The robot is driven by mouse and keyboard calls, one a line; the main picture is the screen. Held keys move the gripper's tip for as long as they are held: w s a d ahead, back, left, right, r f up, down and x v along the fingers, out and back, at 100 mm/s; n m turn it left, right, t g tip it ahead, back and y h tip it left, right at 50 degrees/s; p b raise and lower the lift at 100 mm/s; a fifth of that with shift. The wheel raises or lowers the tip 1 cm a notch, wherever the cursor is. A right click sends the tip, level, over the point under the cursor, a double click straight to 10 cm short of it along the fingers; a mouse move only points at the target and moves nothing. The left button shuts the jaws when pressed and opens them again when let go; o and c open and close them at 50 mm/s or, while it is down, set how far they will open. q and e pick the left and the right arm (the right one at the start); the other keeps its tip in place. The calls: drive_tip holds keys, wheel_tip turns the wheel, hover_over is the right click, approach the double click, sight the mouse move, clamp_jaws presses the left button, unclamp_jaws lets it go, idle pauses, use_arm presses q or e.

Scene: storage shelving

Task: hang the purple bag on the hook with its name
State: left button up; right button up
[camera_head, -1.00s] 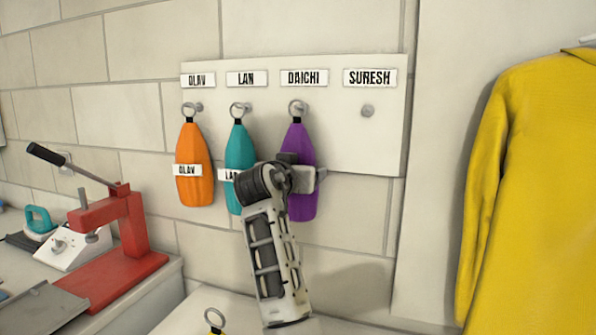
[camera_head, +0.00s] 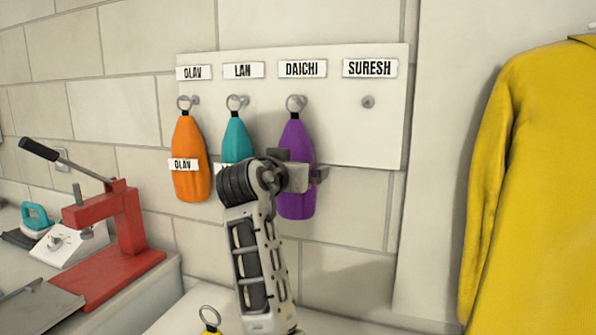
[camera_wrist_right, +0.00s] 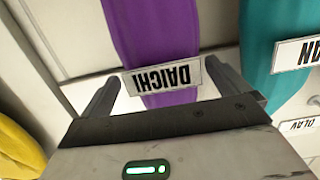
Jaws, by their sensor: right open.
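The purple bag (camera_head: 297,205) hangs upright by its ring from the hook (camera_head: 296,103) under the DAICHI name plate (camera_head: 302,69). In the right wrist view the purple bag (camera_wrist_right: 152,35) carries a tag (camera_wrist_right: 163,76) reading DAICHI, shown upside down. My right gripper (camera_head: 303,171) is in front of the bag's middle in the head view. In the right wrist view my right gripper (camera_wrist_right: 165,82) is open, one finger on each side of the bag with gaps visible. My left gripper is not in view.
An orange bag (camera_head: 188,150) and a teal bag (camera_head: 237,140) hang to the left under OLAV and LAN. The SURESH hook (camera_head: 368,102) is bare. A yellow coat (camera_head: 535,180) hangs at the right. A red press (camera_head: 105,230) stands on the left bench. A yellow bag (camera_head: 210,331) shows below.

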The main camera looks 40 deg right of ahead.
drive_tip(key=b+v, duration=0.1)
drive_tip(key=v, duration=1.1)
drive_tip(key=shift+a+r+b, duration=0.2)
drive_tip(key=shift+b, duration=0.15)
